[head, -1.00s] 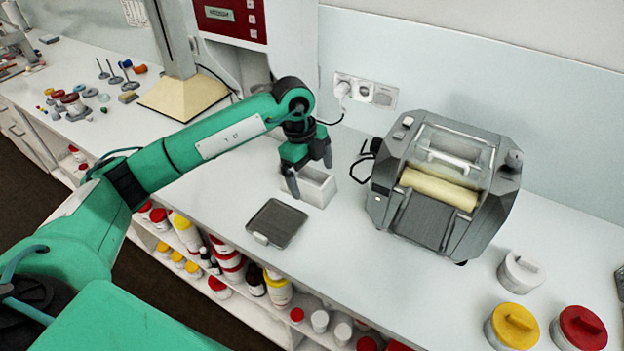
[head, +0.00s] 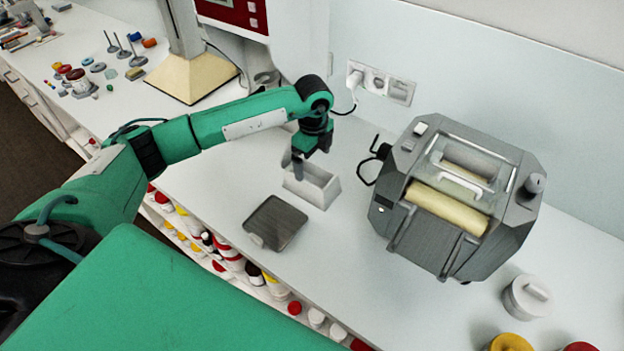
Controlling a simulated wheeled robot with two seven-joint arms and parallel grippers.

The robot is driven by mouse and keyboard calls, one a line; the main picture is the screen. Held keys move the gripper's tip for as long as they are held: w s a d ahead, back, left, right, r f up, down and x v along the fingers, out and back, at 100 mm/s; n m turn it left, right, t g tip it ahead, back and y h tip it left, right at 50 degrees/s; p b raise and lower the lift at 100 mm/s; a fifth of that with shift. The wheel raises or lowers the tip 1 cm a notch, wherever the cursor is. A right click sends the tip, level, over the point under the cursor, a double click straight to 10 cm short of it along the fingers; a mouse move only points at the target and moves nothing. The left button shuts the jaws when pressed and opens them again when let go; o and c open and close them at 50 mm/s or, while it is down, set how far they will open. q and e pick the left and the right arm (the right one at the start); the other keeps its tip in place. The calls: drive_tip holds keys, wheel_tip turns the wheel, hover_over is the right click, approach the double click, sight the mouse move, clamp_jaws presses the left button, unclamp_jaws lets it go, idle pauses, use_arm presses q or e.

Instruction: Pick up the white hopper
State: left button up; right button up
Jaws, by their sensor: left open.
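The white hopper (head: 322,190) is a small open-topped box standing on the white counter, left of the grey mill. My left gripper (head: 312,164) is open and points down at the hopper from above. One dark finger is seen against the hopper's left end; the other finger is mostly hidden, and I cannot tell whether either touches the hopper. My right gripper is not in view.
A dark flat tray (head: 276,223) lies just in front of the hopper. The grey mill (head: 460,195) with cream rollers stands to the right, its crank towards the hopper. A white lidded jar (head: 526,297) stands at the lower right. Wall sockets (head: 385,84) are behind.

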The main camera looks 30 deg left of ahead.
sight(312, 173)
use_arm(q)
wheel_tip(312, 173, down, 3)
drive_tip(key=shift+s+r+p, duration=0.15)
drive_tip(key=shift+r+p, duration=0.05)
drive_tip(key=shift+p, duration=0.9)
wheel_tip(312, 173, down, 2)
drive_tip(key=shift+f+p, duration=0.2)
drive_tip(key=shift+p, duration=0.25)
drive_tip(key=shift+a+f, duration=0.1)
drive_tip(key=shift+f, duration=0.35)
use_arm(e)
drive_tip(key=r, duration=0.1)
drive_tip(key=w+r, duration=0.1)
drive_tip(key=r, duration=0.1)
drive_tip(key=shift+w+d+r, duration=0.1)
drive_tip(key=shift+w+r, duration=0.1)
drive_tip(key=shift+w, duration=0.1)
use_arm(q)
drive_tip(key=c, duration=1.2)
drive_tip(key=shift+o, duration=0.2)
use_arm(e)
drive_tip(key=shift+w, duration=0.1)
